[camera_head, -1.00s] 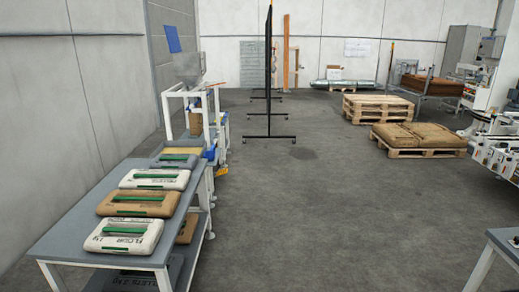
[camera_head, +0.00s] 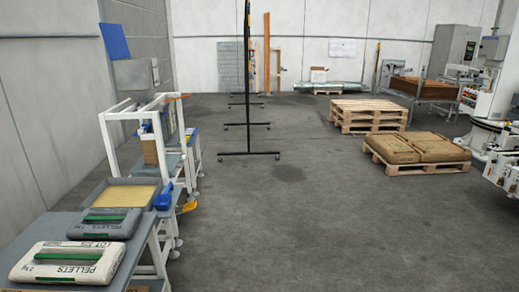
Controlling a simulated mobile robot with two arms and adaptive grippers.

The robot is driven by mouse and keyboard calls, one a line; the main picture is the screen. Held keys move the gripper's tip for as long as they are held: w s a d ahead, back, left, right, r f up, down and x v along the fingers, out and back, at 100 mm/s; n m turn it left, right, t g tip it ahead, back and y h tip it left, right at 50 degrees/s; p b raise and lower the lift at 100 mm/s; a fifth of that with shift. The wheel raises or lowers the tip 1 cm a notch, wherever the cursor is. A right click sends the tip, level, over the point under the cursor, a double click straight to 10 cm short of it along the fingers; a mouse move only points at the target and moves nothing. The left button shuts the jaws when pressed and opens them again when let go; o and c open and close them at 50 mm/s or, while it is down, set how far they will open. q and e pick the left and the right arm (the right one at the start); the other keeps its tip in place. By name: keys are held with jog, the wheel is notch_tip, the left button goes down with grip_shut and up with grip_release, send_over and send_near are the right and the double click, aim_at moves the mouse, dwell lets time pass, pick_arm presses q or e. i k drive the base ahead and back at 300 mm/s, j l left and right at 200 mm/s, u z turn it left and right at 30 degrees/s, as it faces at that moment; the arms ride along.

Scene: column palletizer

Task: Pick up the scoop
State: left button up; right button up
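A blue scoop (camera_head: 163,200) shows at the right edge of a grey tray (camera_head: 90,190) that holds yellow material. Its handle points up and to the right. I cannot tell whether it rests on the tray or hangs beside it. A small yellow piece (camera_head: 187,207) shows just right of the scoop and lower down; its shape is too small to tell. Neither of my grippers is in view.
Pellet bags (camera_head: 70,262) lie on the near left table. A white frame (camera_head: 112,140) stands behind the tray. A dark panel on a wheeled stand (camera_head: 248,153) is ahead. Pallets (camera_head: 372,117) stand at right. The middle floor is clear.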

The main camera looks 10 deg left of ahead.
aim_at(163, 202)
jog(key=i+u, duration=0.15)
jog(key=i, duration=0.95)
jog(key=i+u, duration=0.15)
jog(key=i, duration=0.9)
jog(key=i+l+u, duration=0.2)
jog(key=i+u, duration=0.25)
jog(key=i, duration=0.25)
jog(key=i+l+u, duration=0.5)
jog(key=i, duration=0.2)
jog(key=i+l+u, duration=0.95)
jog(key=l, duration=0.45)
